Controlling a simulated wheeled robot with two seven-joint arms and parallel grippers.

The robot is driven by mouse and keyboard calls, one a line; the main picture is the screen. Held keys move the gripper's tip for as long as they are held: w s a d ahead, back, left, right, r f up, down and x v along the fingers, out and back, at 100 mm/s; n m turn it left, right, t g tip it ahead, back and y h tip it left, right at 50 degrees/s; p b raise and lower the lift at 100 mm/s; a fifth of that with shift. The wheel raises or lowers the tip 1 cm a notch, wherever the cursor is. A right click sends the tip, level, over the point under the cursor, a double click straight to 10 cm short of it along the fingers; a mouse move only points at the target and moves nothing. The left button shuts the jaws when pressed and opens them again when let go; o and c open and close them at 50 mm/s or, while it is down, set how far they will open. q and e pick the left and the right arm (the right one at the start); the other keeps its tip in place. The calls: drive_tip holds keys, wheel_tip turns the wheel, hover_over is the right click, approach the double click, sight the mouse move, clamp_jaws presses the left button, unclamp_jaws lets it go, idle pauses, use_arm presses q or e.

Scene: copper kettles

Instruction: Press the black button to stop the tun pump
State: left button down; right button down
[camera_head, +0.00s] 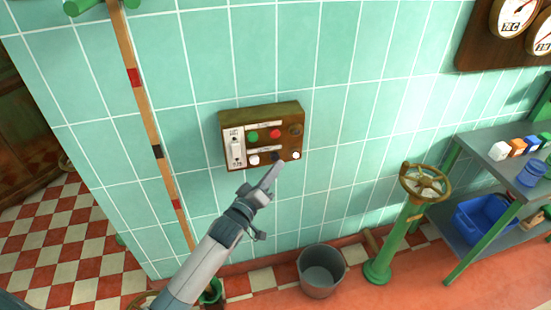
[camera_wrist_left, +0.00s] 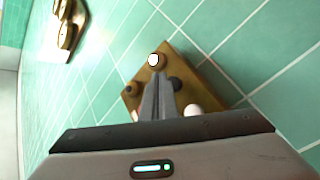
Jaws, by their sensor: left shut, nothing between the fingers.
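A brown control box (camera_head: 232,118) is fixed to the tiled wall. Its lower row has a black button (camera_head: 277,156) between two white buttons. Above are a green button (camera_head: 253,136) and a red button (camera_head: 275,134). My left gripper (camera_head: 275,168) is shut and empty, its tips just below the black button. In the left wrist view, the shut fingers (camera_wrist_left: 160,82) reach over the box (camera_wrist_left: 205,72), with the black button (camera_wrist_left: 175,84) right beside the tips. Whether they touch cannot be told. The fingers hide part of the box there. My right gripper is not in view.
A wooden pole (camera_head: 140,90) stands left of the box. Below are a metal bucket (camera_head: 322,280) and a green valve stand with a brass handwheel (camera_head: 425,182). A shelf table (camera_head: 476,142) with a blue bin (camera_head: 480,218) stands at right.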

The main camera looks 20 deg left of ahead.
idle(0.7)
use_arm(q)
drive_tip(key=shift+w+a, duration=0.25)
drive_tip(key=shift+w, duration=0.1)
drive_tip(key=shift+w+a, duration=0.25)
drive_tip(key=shift+w, duration=0.15)
idle(0.9)
drive_tip(key=shift+s, duration=0.15)
drive_tip(key=shift+s+d+p, duration=0.5)
drive_tip(key=shift+s+p, duration=0.1)
drive_tip(key=shift+p, duration=0.1)
drive_tip(key=shift+s, duration=0.1)
drive_tip(key=s+d+p, duration=0.1)
drive_tip(key=s, duration=0.1)
drive_tip(key=s+d+p, duration=0.1)
drive_tip(key=s, duration=0.1)
drive_tip(key=shift+d, duration=0.4)
idle(0.3)
